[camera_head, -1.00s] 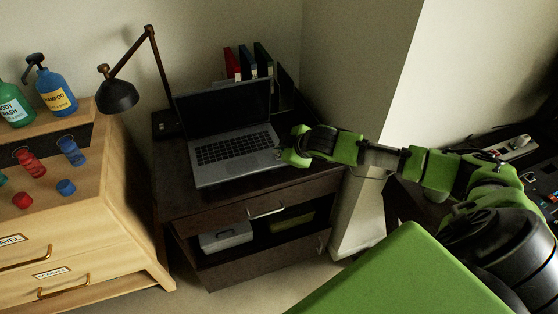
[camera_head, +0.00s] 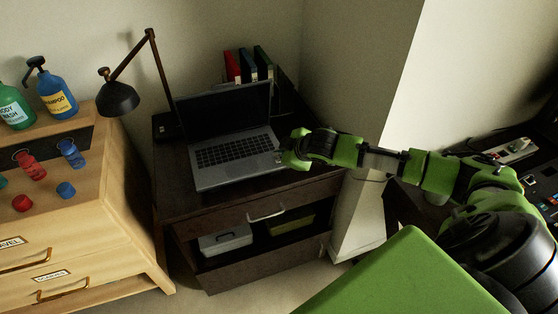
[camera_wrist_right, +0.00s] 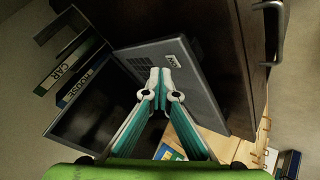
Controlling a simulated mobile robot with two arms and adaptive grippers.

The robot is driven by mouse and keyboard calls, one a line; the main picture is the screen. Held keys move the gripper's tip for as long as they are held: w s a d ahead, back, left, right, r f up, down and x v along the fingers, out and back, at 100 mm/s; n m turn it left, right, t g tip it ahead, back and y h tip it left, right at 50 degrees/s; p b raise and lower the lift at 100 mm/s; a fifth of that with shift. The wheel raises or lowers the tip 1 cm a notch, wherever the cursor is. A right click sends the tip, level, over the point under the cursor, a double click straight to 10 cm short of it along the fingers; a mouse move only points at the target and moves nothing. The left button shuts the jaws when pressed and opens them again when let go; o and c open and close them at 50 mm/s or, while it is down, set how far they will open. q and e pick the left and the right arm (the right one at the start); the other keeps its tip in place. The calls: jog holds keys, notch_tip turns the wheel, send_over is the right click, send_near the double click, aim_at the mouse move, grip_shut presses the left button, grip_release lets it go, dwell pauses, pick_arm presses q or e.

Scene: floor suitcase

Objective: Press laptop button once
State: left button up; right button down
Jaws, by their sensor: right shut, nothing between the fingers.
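The grey laptop (camera_head: 240,168) stands open on the dark desk, and its screen (camera_head: 226,112) is dark. My right gripper (camera_head: 284,158) is at the right edge of the laptop's base, beside the keyboard. In the right wrist view the gripper (camera_wrist_right: 159,75) is shut with its fingertips together, over or against the laptop base (camera_wrist_right: 190,62). A small white label shows on the base near the fingertips. The button itself cannot be made out, and I cannot tell whether the fingertips touch it. My left gripper is not in view.
The dark desk (camera_head: 185,207) has an open shelf holding a white box (camera_head: 226,239). A desk lamp (camera_head: 118,96) stands left of the laptop, and books (camera_head: 248,64) stand behind it. A wooden dresser (camera_head: 125,190) with bottles is at the left. A wall corner is at the right.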

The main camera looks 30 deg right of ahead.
dwell(0.3)
jog(key=shift+f, duration=0.4)
jog(key=shift+f, duration=0.45)
dwell(0.5)
jog(key=shift+s+f, duration=0.3)
jog(key=shift+f, duration=0.25)
dwell(0.5)
jog(key=shift+w+r+p, duration=0.2)
jog(key=shift+r+p, duration=0.55)
jog(key=shift+p, duration=0.15)
jog(key=shift+d+r, duration=0.1)
jog(key=shift+r, duration=0.15)
jog(key=shift+w+r, duration=0.1)
